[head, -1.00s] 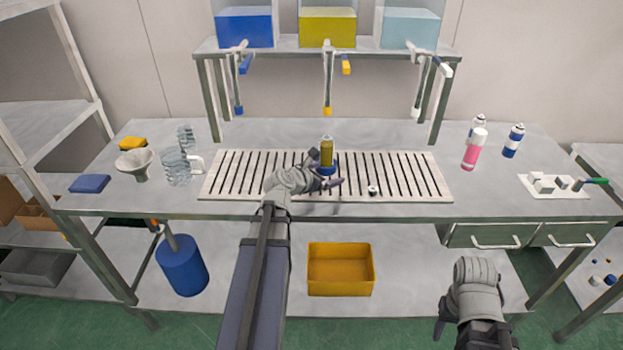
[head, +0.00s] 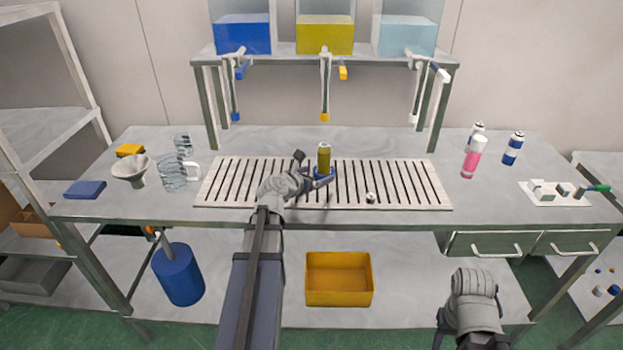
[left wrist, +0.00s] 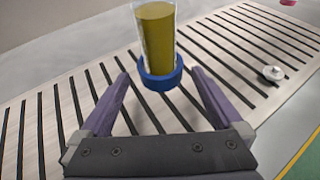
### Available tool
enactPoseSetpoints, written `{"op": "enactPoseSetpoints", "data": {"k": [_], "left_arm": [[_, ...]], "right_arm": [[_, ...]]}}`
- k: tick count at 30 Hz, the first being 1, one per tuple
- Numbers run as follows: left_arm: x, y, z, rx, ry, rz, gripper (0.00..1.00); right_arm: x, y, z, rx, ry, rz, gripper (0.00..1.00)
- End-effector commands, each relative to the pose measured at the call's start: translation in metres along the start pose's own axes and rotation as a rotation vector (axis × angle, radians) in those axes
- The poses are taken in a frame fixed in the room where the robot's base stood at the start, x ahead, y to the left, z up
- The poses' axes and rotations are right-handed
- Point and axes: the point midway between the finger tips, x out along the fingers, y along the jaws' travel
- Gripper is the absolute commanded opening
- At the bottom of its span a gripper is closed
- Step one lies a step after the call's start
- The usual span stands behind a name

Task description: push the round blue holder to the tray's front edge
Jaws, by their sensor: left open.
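The round blue holder (head: 331,172) stands on the slatted tray (head: 420,185), around the base of a clear can with yellow-olive liquid (head: 323,158). In the left wrist view the blue holder (left wrist: 161,80) lies between the tips of my left gripper (left wrist: 160,78), with a gap visible on each side. My left gripper (head: 314,170) is open, low over the tray, with one finger on each side of the holder. Part of the holder is hidden behind a finger in the head view. My right gripper (head: 438,341) is at the bottom edge, its fingers mostly cut off.
A small white valve piece (head: 371,197) lies on the tray right of the holder. Three dispensers with taps hang above the tray's back. A funnel (head: 131,171) and jugs (head: 172,172) stand left, a pink bottle (head: 474,157) right. A yellow bin (head: 339,279) sits below.

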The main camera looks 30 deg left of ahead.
Motion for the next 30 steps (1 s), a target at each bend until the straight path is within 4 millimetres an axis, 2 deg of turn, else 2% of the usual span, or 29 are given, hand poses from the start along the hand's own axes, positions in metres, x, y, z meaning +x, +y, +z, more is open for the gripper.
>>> {"op": "enactPoseSetpoints", "data": {"k": [1,3,9,20,30], "left_arm": [[0.011,0.001,-0.002,0.001,0.000,-0.001,1.00],[0.022,0.001,-0.002,0.002,0.000,-0.002,1.00],[0.048,0.001,-0.001,0.002,0.000,-0.001,1.00],[0.052,0.000,0.000,0.001,0.000,0.000,0.99],[0.051,0.000,0.000,0.001,0.000,0.000,0.61]], "right_arm": [[0.006,-0.001,0.000,0.000,0.000,0.000,0.50],[0.010,-0.001,-0.001,0.000,0.000,0.000,0.50],[0.019,-0.002,-0.001,0.000,0.000,0.000,0.50],[0.020,-0.002,-0.001,0.000,0.000,0.000,0.50],[0.020,-0.002,-0.001,0.000,0.000,0.000,0.50]]}}
